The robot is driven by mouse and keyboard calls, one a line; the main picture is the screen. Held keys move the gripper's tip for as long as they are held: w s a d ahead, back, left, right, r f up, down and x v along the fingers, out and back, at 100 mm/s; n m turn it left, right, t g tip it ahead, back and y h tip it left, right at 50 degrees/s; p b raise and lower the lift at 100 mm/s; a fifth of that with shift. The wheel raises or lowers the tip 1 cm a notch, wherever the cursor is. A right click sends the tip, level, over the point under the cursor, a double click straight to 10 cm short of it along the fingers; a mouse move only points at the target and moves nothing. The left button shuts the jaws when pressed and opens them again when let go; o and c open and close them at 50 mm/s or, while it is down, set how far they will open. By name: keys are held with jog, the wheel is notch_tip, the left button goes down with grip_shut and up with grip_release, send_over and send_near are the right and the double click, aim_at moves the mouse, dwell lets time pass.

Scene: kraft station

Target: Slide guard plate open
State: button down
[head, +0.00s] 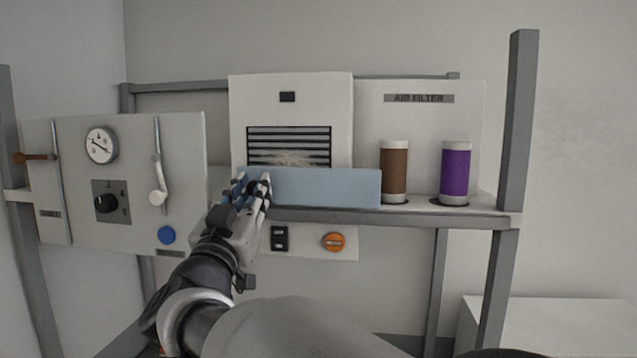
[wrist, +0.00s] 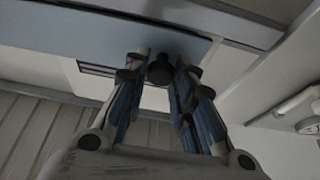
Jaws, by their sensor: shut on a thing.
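The guard plate (head: 325,188) is a long light blue panel standing along the shelf edge, in front of the lower part of the white louvred unit. It also shows as a blue band at the top of the wrist view (wrist: 100,32). My gripper (head: 254,186) is at the plate's left end in the head view. In the wrist view, my gripper (wrist: 160,78) has its fingers on both sides of a dark round knob (wrist: 159,69) at the plate, and is shut on it. The head view hides the knob behind the fingers.
A brown canister (head: 394,173) and a purple canister (head: 455,173) stand on the shelf right of the plate, the brown one close to its right end. A grey panel (head: 185,140) with a gauge, dial and lever is at left. An orange knob (head: 334,242) sits below the shelf.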

jog(key=shift+w+a+p, duration=0.2)
jog(key=shift+a+p, duration=0.2)
jog(key=shift+a, duration=1.4)
jog(key=c, duration=1.4)
grip_release()
jog(key=shift+o, duration=0.2)
jog(key=shift+s, duration=0.1)
jog(key=v, duration=1.2)
